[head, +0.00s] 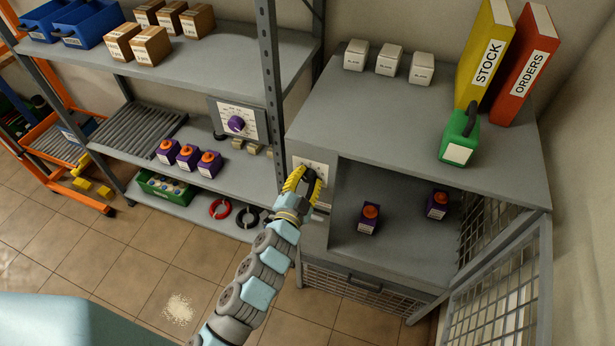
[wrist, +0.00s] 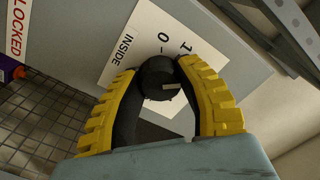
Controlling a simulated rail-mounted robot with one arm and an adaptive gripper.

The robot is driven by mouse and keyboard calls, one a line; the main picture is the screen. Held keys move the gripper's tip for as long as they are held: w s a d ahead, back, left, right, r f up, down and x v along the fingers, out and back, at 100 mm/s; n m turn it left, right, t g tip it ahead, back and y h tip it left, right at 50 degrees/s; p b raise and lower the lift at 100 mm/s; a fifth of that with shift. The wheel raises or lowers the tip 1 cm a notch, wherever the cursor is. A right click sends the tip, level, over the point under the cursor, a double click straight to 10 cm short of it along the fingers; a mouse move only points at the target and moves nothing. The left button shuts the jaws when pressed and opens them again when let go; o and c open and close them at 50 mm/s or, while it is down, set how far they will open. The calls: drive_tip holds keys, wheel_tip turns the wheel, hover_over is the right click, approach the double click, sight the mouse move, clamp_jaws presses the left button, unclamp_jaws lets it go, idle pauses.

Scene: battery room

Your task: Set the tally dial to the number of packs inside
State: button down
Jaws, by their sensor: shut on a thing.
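The tally dial is a black knob (wrist: 156,82) on a white plate (wrist: 140,38) lettered INSIDE, with 0 and 1 readable; other marks are hidden. In the wrist view a pale mark on the knob points right. My gripper (head: 306,178) has its yellow-backed fingers shut on the knob, at the cabinet's front left post. In the wrist view my gripper (wrist: 158,78) is on both sides of it. Inside the open cabinet stand two purple packs with orange caps, one nearer (head: 368,219) and one farther right (head: 437,205). The cabinet's left interior is partly hidden.
Several purple packs (head: 188,157) stand on the left shelf, below a purple-knobbed dial (head: 236,124). A mesh door (head: 490,290) stands open at right.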

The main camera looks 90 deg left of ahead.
drive_tip(key=shift+f, duration=0.1)
drive_tip(key=c, duration=0.6)
unclamp_jaws()
drive_tip(key=shift+d, duration=0.1)
drive_tip(key=shift+v, duration=5.95)
